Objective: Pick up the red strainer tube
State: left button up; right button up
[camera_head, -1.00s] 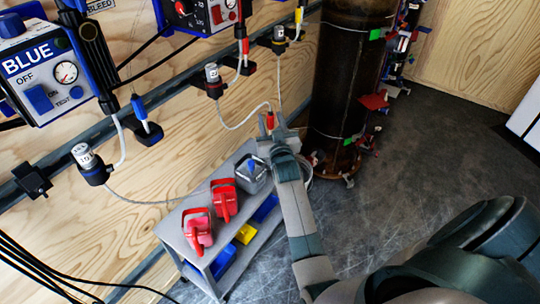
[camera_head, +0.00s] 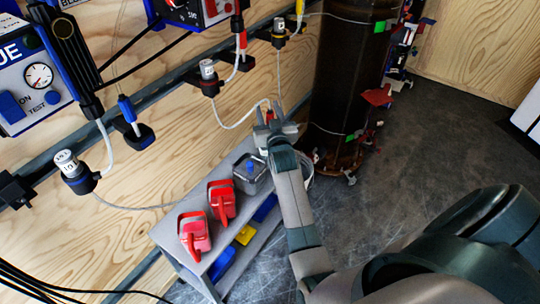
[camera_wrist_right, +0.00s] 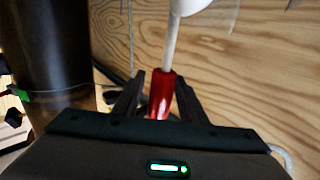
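The red strainer tube (camera_head: 269,115) hangs on a thin white hose near the wooden wall. In the right wrist view the red tube (camera_wrist_right: 162,95) stands nearly upright, with the white hose running up from its top. My right gripper (camera_head: 267,108) is at the tube, with one finger on each side of it. In the wrist view the right gripper (camera_wrist_right: 161,82) is open, with small gaps between the fingers and the tube. My left gripper is not in view.
A grey cart (camera_head: 172,232) stands below with red jugs (camera_head: 221,200) and a grey container with a blue top (camera_head: 250,171). A dark cylinder (camera_head: 345,80) stands close to the right of the gripper. A rail with hose fittings (camera_head: 208,78) runs along the wall.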

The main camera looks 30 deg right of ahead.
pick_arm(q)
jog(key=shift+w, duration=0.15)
pick_arm(e)
grip_shut()
jog(key=shift+r, duration=0.1)
